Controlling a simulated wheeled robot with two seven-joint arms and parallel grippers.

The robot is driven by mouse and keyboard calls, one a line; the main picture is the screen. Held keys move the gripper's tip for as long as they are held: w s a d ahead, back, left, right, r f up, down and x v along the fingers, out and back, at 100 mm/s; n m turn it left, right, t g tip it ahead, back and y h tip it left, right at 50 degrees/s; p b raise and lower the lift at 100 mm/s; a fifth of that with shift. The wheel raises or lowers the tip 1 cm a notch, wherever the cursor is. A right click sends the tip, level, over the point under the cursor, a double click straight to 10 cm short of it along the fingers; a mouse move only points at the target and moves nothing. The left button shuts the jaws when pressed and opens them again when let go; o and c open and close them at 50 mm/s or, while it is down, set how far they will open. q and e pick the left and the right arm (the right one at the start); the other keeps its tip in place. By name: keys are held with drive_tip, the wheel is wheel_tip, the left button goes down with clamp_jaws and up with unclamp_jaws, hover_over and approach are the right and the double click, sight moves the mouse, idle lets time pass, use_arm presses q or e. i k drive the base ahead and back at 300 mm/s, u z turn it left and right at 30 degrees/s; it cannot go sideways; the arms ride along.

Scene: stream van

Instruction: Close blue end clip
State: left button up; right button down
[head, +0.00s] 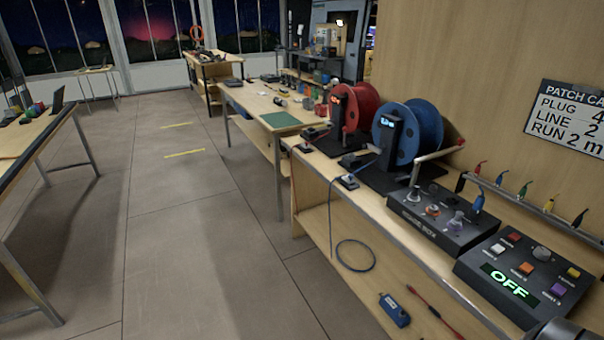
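A small dark and pale clip-like block (348,182) sits at the front edge of the bench, before the blue cable reel (428,125). I take it to be the blue end clip. Neither of my grippers shows. A dark rounded part at the bottom right corner seems to be part of my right arm.
A red reel (360,106) stands behind the blue one. The bench also holds a control box with knobs (443,219) and a box reading OFF (523,278). Coloured clips hang on a rail (540,212). A blue tool (394,310) lies below.

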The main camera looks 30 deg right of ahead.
sight(349, 179)
drive_tip(key=u, duration=0.05)
drive_tip(key=i, duration=1.2)
drive_tip(key=z, duration=0.65)
